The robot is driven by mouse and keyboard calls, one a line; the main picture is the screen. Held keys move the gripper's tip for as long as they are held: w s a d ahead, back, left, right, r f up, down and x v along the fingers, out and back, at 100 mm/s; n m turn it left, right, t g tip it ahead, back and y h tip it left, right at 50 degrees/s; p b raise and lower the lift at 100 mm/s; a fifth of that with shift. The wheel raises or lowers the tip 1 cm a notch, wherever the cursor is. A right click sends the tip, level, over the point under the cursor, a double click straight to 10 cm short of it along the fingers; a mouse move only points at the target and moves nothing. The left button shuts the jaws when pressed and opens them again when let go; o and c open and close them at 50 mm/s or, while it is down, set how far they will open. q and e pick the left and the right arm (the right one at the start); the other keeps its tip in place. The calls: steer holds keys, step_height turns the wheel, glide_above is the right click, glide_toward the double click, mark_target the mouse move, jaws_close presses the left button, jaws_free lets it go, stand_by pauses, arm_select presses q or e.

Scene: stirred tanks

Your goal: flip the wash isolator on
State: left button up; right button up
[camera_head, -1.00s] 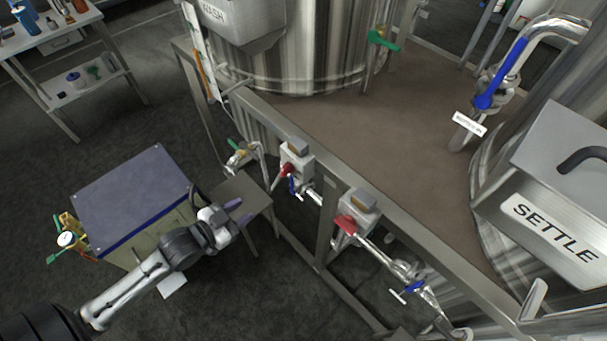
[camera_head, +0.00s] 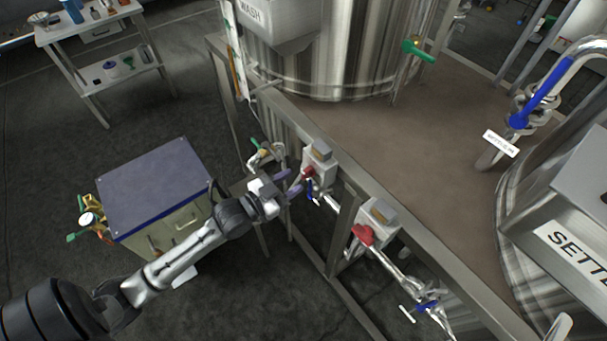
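Two grey isolator boxes with red handles sit on the frame's rail. The one nearer the WASH tank (camera_head: 335,70) is a grey box (camera_head: 319,158) with a red handle (camera_head: 308,171) on its front; I take it as the wash isolator, though no label on it can be read. My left gripper (camera_head: 291,183) is just left of that red handle, its two purple fingers apart, with nothing seen between them. Whether a fingertip touches the handle I cannot tell. My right gripper is out of view.
The second isolator box (camera_head: 379,216), with a red handle (camera_head: 362,234), stands to the right along the pipe. A blue valve handle (camera_head: 311,190) is just below the fingers. A cabinet (camera_head: 153,185) stands left of my forearm. The SETTLE tank's box (camera_head: 582,215) is at right.

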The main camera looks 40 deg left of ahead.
mark_target(303, 176)
arm_select(q)
steer(key=shift+x, duration=2.2)
steer(key=shift+c, duration=0.3)
jaws_close()
